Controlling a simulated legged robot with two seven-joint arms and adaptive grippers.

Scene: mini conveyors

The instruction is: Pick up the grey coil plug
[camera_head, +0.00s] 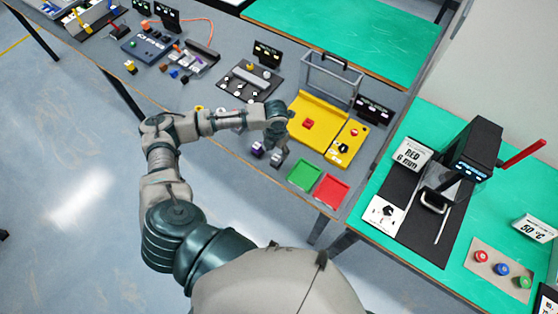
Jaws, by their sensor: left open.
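My left gripper (281,148) hangs over the grey table, its jaws open and pointing down. A small grey plug-like piece (276,159) stands at or just under the fingertips; it may be the grey coil plug. The view is too small to tell whether the fingers surround it or are only beside it. A second small piece, dark purple with a pale top (258,149), stands just to the left. My forearm hides part of the table behind the gripper. My right gripper is not in view.
A yellow board (312,119) lies behind and right of the gripper. A green tray (304,175) and a red tray (331,190) lie close to its right. A black-based device (247,80) and loose parts are further back. A green table (455,120) with a black machine (476,148) is at the right.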

